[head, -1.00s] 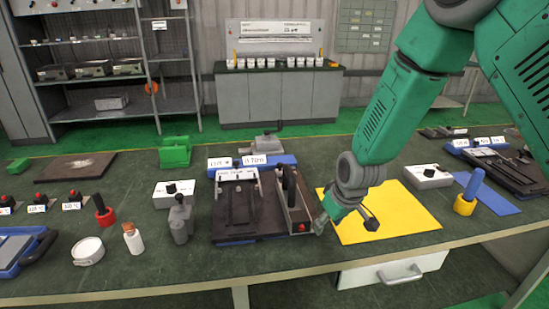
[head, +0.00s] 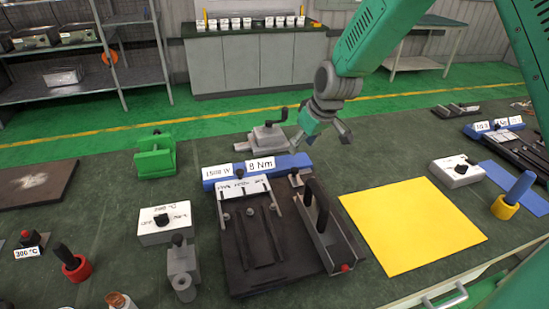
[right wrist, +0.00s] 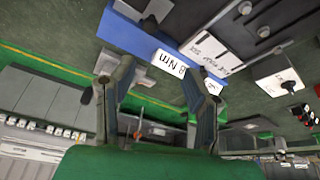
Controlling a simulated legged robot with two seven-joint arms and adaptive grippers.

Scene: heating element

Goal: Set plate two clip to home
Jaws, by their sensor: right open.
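A dark plate fixture (head: 255,235) lies on the bench in the head view. It has a white labelled strip (head: 243,189), a grey side channel with a black handle (head: 316,206) and a red knob (head: 345,268). Behind it is a blue block (head: 222,178) with white tags, one reading 8 Nm (head: 261,166). I cannot tell which part is the plate two clip. My right gripper (head: 322,136) is open and empty, above the bench behind the fixture's right rear corner. In the right wrist view the open fingers (right wrist: 158,72) point toward the blue block (right wrist: 155,33). My left gripper is out of view.
A grey vise-like device with a crank (head: 268,136) stands close to my right gripper. A green block (head: 155,157), a white dial box (head: 165,222) and a grey post tool (head: 182,268) stand left. A flat yellow sheet (head: 410,225) lies clear on the right.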

